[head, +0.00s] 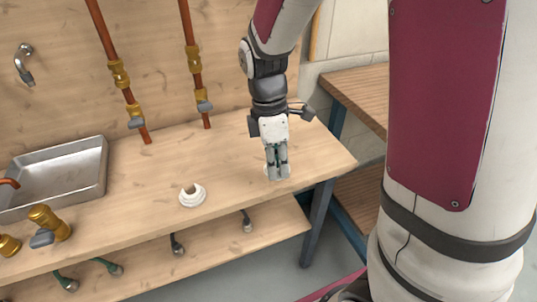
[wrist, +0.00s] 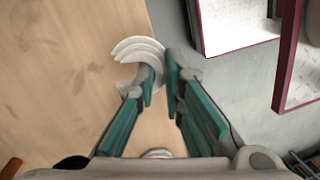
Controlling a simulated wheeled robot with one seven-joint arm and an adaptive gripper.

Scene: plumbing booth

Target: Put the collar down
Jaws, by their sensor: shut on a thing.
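The collar (wrist: 138,47) is a white, stepped ring piece at my fingertips in the wrist view. My gripper (wrist: 160,72) is shut on one side of it, with most of the ring sticking out to the left of the fingers. In the head view my gripper (head: 278,177) points down over the right end of the workbench. Only a small white bit of the collar (head: 266,169) shows there, left of the fingers. The fingers hide the rest. I cannot tell whether the collar touches the bench top.
A steel sink (head: 60,172), copper pipes and brass valves are farther left. The bench's front edge is close by, with floor beyond. The surface around my gripper is clear.

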